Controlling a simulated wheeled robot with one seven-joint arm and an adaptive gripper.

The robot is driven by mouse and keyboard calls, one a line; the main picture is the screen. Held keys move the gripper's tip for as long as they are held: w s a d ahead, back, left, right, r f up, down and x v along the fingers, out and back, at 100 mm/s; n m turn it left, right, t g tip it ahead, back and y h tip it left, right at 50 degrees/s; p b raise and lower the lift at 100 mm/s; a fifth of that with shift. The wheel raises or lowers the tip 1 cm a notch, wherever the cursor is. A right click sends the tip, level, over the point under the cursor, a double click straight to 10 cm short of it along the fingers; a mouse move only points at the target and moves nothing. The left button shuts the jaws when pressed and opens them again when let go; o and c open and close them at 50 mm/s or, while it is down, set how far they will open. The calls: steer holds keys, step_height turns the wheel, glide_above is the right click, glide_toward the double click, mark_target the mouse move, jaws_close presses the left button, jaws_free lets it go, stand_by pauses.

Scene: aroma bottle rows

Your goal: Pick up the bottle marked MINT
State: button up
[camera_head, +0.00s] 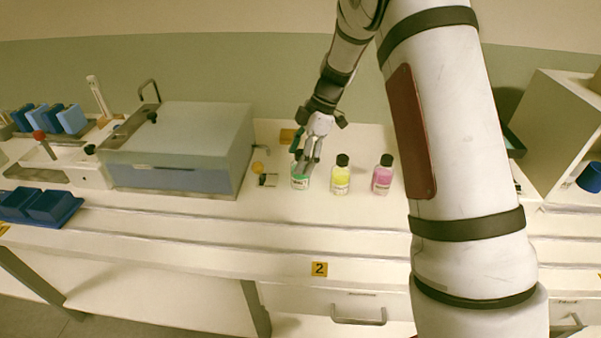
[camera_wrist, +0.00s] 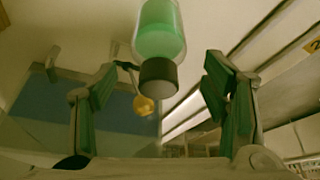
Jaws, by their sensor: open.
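The bottle with green liquid (camera_head: 300,181) stands on the white bench at the left end of a row of bottles. My gripper (camera_head: 306,160) is at its top and hides its cap in the head view. In the wrist view the green bottle (camera_wrist: 160,35) and its dark cap (camera_wrist: 158,75) show between and beyond the fingers. My gripper (camera_wrist: 160,90) is open there, with a finger on each side and free room around the cap. A yellow bottle (camera_head: 340,178) and a pink bottle (camera_head: 382,178) stand to the right, black-capped and upright. The label words are too small to read.
A large grey-lidded box (camera_head: 180,145) stands left of the bottles. A small yellow object (camera_head: 257,167) lies between it and the green bottle. Blue trays (camera_head: 40,205) are at far left, and a white cabinet (camera_head: 555,125) at right. The bench front is mostly clear.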

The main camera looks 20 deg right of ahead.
mark_target(295, 165)
steer(key=x, duration=0.3)
steer(key=shift+f, duration=0.15)
steer(key=c, duration=1.5)
